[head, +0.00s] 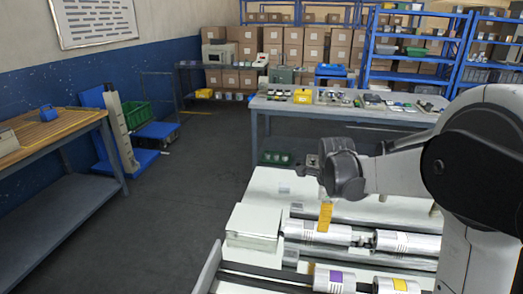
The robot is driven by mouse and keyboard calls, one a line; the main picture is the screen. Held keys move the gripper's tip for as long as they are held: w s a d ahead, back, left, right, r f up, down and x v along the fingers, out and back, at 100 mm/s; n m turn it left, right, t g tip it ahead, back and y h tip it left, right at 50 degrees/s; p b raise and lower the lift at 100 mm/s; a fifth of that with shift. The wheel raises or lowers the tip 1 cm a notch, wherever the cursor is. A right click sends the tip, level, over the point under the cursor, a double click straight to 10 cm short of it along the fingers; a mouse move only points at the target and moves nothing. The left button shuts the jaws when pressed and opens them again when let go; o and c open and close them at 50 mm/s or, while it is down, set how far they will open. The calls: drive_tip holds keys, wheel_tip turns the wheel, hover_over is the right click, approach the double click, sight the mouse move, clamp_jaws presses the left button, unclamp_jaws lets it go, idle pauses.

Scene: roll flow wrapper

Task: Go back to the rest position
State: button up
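My arm reaches in from the right edge, and its wrist hangs above the white wrapper machine (240,250). My gripper (311,166) is at the wrist's far left end, small and dark, pointing away from the camera. I cannot tell whether its fingers are open or shut, and no held object can be made out. Silver rolls with labels lie on the machine below: a rear left roll (305,230), a rear right roll (408,243), a front roll with a purple label (335,280) and one with a yellow label (397,286). An orange upright piece (325,216) stands below my wrist.
A white box-like cover (252,222) sits at the machine's left. A grey workbench (390,112) with small parts stands behind. A wooden-topped bench (50,128) is at the left. Blue shelves (415,55) and cartons line the back. The floor (180,200) between is clear.

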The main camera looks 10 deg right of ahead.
drive_tip(key=s+a+r+n+t, duration=0.1)
drive_tip(key=s+a+r+n, duration=0.1)
drive_tip(key=s+a+n, duration=0.2)
drive_tip(key=s+a+r+n+t, duration=0.2)
drive_tip(key=s+a+r+n, duration=0.1)
drive_tip(key=s+n, duration=0.8)
drive_tip(key=s+a+r+n+t+y, duration=0.1)
drive_tip(key=s+a+r+n, duration=0.1)
drive_tip(key=s+a+n, duration=0.2)
drive_tip(key=s+n, duration=0.3)
drive_tip(key=shift+s+a+r, duration=0.2)
drive_tip(key=shift+s+a, duration=0.15)
drive_tip(key=shift+d, duration=0.1)
